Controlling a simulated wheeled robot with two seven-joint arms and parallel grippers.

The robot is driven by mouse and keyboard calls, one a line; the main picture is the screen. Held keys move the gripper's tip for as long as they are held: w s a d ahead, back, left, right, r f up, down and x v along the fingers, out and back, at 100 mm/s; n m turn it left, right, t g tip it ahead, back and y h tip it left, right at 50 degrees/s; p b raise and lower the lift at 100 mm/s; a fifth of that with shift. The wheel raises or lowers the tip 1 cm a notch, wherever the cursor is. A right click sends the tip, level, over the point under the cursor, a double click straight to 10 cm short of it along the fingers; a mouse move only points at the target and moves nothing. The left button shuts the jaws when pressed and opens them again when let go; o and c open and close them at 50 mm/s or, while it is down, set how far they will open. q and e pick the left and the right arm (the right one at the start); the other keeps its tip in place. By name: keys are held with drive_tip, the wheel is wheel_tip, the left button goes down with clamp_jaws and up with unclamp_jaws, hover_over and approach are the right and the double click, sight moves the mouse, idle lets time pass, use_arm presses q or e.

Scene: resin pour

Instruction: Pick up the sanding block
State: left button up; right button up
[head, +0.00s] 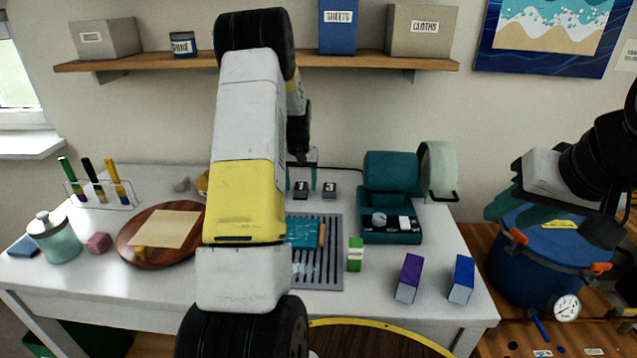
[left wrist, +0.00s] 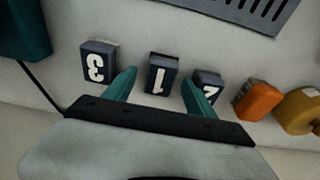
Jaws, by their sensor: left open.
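My left gripper (left wrist: 158,93) is open, its two teal fingers spread around the dark numbered block 1 (left wrist: 161,74), not visibly closed on it. Block 1 also shows in the head view (head: 301,190), near the back of the table. Dark block 3 (left wrist: 98,64) and dark block 2 (left wrist: 207,86) lie to either side, and an orange block (left wrist: 258,99) lies beyond block 2. I cannot tell which block is the sanding block. My left arm hides block 2 and the orange block in the head view. My right gripper (head: 548,218) looks open and empty above the blue pot.
A slatted grey tray (head: 330,270) lies in front of the numbered blocks. A teal machine (head: 390,172) stands to their right. A yellow roll (left wrist: 301,110) lies beside the orange block. The blue pot (head: 530,265) stands at the right. Purple (head: 409,277) and blue (head: 461,279) boxes stand front right.

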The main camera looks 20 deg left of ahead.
sight(301, 186)
use_arm(q)
drive_tip(key=shift+f, duration=0.2)
drive_tip(key=shift+c, duration=0.3)
clamp_jaws()
drive_tip(key=shift+r, duration=0.2)
drive_tip(key=shift+r, duration=0.25)
drive_tip(key=r, duration=0.3)
drive_tip(key=shift+s+d, duration=0.15)
drive_tip(key=shift+s, duration=0.1)
drive_tip(key=s+d, duration=0.2)
drive_tip(key=s, duration=0.2)
drive_tip(key=s+d, duration=0.2)
drive_tip(key=s, duration=0.3)
drive_tip(key=s+d+r, duration=0.1)
drive_tip(key=s+d, duration=0.1)
drive_tip(key=s, duration=0.3)
drive_tip(key=shift+d+r, duration=0.1)
drive_tip(key=shift+d, duration=0.15)
